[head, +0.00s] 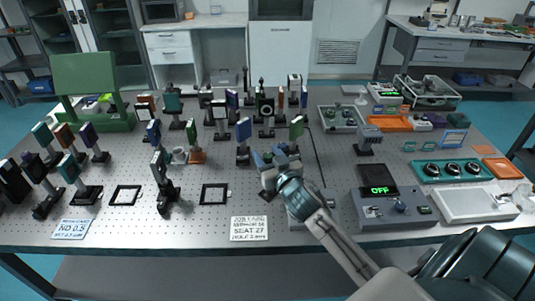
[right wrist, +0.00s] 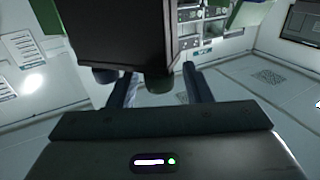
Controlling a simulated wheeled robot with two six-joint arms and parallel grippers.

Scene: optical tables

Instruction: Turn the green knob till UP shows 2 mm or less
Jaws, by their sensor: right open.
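My right gripper (head: 274,160) reaches in from the lower right over the optical table, at a small device mostly hidden behind its jaws. In the right wrist view its fingers (right wrist: 160,80) stand apart below a large dark block (right wrist: 125,35). Two dark rounded knobs show at the block's lower edge, one between the fingers (right wrist: 157,84) and one left of them (right wrist: 105,75). Their colour is too dark to tell, so I cannot pick out the green knob surely. I see no readable UP value. A console display (head: 380,190) reads OFF in green. My left gripper is out of view.
Several posts with coloured optics crowd the table left of and behind the gripper, one blue-topped post (head: 243,130) close by. A white sign (head: 249,228) and a black square frame (head: 214,194) lie in front.

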